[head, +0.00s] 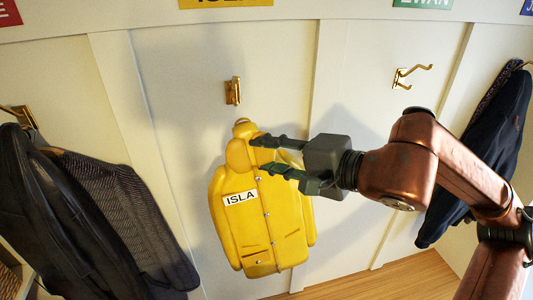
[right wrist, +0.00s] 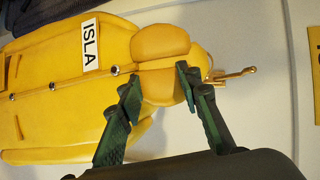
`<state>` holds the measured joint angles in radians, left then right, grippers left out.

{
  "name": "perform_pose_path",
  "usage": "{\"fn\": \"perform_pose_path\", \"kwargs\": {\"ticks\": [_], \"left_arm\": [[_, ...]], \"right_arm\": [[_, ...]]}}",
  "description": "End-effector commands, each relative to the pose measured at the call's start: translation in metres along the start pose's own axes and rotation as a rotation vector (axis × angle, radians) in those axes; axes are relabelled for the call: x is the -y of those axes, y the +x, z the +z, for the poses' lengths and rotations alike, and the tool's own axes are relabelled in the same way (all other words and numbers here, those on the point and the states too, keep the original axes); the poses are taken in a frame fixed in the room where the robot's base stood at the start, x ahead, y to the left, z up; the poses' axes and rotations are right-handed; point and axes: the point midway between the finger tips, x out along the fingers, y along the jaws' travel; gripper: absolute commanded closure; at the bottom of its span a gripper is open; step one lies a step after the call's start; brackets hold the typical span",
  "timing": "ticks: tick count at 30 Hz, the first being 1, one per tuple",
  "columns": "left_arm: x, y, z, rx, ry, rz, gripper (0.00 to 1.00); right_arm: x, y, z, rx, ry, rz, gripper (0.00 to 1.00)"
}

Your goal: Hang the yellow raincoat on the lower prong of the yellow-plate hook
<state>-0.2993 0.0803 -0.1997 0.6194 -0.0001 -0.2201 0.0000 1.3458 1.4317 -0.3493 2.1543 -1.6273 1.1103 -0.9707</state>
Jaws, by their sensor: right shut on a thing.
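The yellow raincoat (head: 245,225) hangs upright in front of the wall in the head view, with a white ISLA label on its chest. My right gripper (head: 262,155) comes from the right and is shut on its hood and collar area. In the right wrist view, the raincoat (right wrist: 60,80) lies sideways, its hood between the fingers (right wrist: 158,76). The brass hook (head: 233,91) below the yellow ISLA plate (head: 226,3) is just above the coat's top in the head view. The hook (right wrist: 235,73) appears close beside the collar in the wrist view. I cannot tell whether loop and prong touch.
Dark coats (head: 80,215) hang at the left, and another dark coat (head: 490,140) hangs at the right behind my right arm. An empty brass hook (head: 411,75) is under the green plate (head: 422,3). A wooden surface (head: 385,280) is at the bottom.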

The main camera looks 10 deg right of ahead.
Motion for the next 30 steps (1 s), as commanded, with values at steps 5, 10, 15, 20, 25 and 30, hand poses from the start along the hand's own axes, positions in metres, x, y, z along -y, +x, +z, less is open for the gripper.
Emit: {"fn": "perform_pose_path", "kwargs": {"ticks": [5,10,15,20,25,30], "left_arm": [[-0.001,0.005,0.002,0.001,0.0,0.001,0.6],[-0.002,0.016,0.004,0.003,0.0,0.001,0.6],[-0.002,0.027,0.006,0.005,0.0,0.002,0.6],[-0.003,0.031,0.006,0.006,0.0,0.002,0.6],[-0.003,0.029,0.006,0.005,0.0,0.002,0.6],[-0.003,0.028,0.006,0.005,0.0,0.002,0.6]], "right_arm": [[0.0,0.0,0.0,-0.001,0.001,-0.014,1.0],[-0.002,0.001,0.001,-0.002,0.006,-0.038,1.0],[-0.003,0.0,0.002,-0.004,0.015,-0.066,1.0],[0.0,0.002,-0.001,-0.005,0.021,-0.082,1.0],[0.003,0.011,-0.007,-0.005,0.019,-0.082,1.0],[0.004,0.02,-0.014,-0.005,0.02,-0.081,1.0]]}}
